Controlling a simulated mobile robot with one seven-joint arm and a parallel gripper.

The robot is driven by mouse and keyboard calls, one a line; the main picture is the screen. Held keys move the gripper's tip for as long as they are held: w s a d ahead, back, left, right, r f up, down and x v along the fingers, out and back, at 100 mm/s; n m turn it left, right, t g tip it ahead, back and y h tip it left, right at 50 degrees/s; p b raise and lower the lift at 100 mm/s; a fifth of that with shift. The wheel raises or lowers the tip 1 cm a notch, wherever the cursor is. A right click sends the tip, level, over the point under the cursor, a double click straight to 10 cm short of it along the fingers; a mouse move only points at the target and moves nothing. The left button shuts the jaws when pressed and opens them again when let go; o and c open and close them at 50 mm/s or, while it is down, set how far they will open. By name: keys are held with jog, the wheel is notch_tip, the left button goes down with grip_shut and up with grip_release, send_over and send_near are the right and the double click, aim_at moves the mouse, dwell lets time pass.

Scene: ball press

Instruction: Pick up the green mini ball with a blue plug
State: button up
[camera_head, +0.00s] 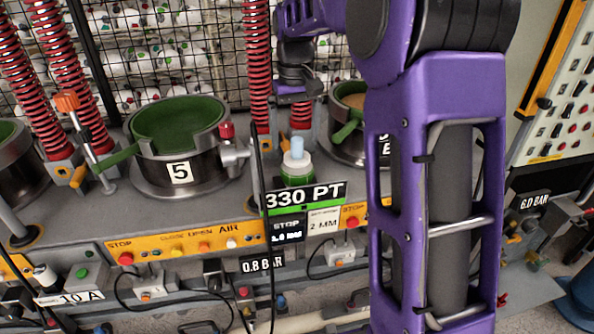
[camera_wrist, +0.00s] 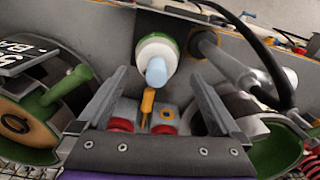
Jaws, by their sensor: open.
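The mini ball (camera_head: 297,167) is green with a white band and a pale blue plug on top. It stands on the grey bench behind the 330 PT sign in the head view. In the wrist view the ball (camera_wrist: 157,48) shows with its blue plug towards the camera. My gripper (camera_wrist: 160,76) is open, one finger to each side of the ball in the picture, with nothing held. I cannot tell how far the fingertips are from the ball. In the head view, the end of my arm shows above and behind the ball; the fingers are not clear there.
A press bowl marked 5 (camera_head: 180,150) stands left of the ball. Another round press (camera_head: 347,115) stands behind right, partly hidden by my purple arm. Red springs (camera_head: 259,70) rise from the bench. A black cable (camera_head: 257,150) hangs close left of the ball.

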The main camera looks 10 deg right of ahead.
aim_at(297, 152)
jog(key=f, duration=0.5)
jog(key=shift+w+d+f, duration=0.1)
jog(key=shift+w+d, duration=0.05)
jog(key=shift+d, duration=0.1)
jog(key=c, duration=1.3)
